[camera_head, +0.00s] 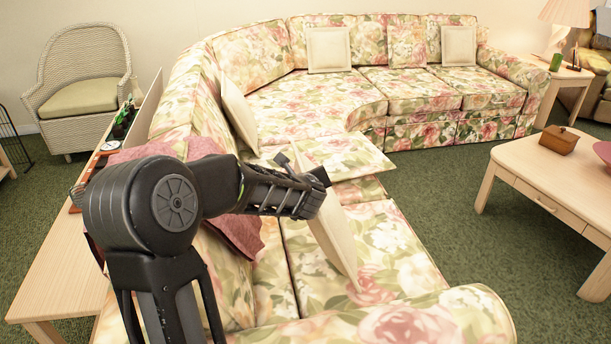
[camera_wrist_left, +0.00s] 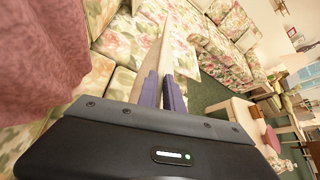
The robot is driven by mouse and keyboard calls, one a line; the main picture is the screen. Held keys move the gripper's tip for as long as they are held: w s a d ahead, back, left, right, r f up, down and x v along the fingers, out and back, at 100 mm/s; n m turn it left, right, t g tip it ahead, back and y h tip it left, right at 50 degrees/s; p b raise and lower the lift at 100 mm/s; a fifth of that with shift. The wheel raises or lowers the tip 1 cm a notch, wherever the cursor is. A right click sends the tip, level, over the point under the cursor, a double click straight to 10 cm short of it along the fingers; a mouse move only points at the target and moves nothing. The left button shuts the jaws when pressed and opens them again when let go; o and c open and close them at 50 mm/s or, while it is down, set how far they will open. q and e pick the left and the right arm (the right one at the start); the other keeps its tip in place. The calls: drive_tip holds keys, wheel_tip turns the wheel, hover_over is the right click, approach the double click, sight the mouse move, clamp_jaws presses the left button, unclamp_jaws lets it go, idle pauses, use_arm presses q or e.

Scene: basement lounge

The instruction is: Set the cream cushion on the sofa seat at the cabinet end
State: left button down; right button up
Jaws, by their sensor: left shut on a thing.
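My left gripper (camera_head: 318,182) is shut on a cream cushion (camera_head: 338,240), which hangs tilted and nearly edge-on over the near seat of the floral sofa (camera_head: 395,250). My arm hides part of the cushion's upper end. In the left wrist view the cushion (camera_wrist_left: 154,50) stands between the two purple fingers (camera_wrist_left: 161,88). I cannot tell whether its lower edge touches the seat. A low wooden cabinet or console (camera_head: 50,285) runs behind the sofa's left side. My right gripper is not in view.
Another cream cushion (camera_head: 238,112) leans on the left backrest; two more (camera_head: 328,50) (camera_head: 458,46) stand at the back. A maroon throw (camera_head: 238,215) drapes over the near backrest. A coffee table (camera_head: 530,175) with a wooden box (camera_head: 558,140) stands right, across open carpet.

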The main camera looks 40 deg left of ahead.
use_arm(q)
drive_tip(key=shift+f+b, duration=0.35)
drive_tip(key=shift+f, duration=0.5)
drive_tip(key=c, duration=1.4)
unclamp_jaws()
drive_tip(key=shift+s+d, duration=0.1)
drive_tip(key=v, duration=0.7)
drive_tip(key=shift+s+r, duration=0.2)
drive_tip(key=shift+s, duration=0.05)
drive_tip(key=shift+d, duration=0.15)
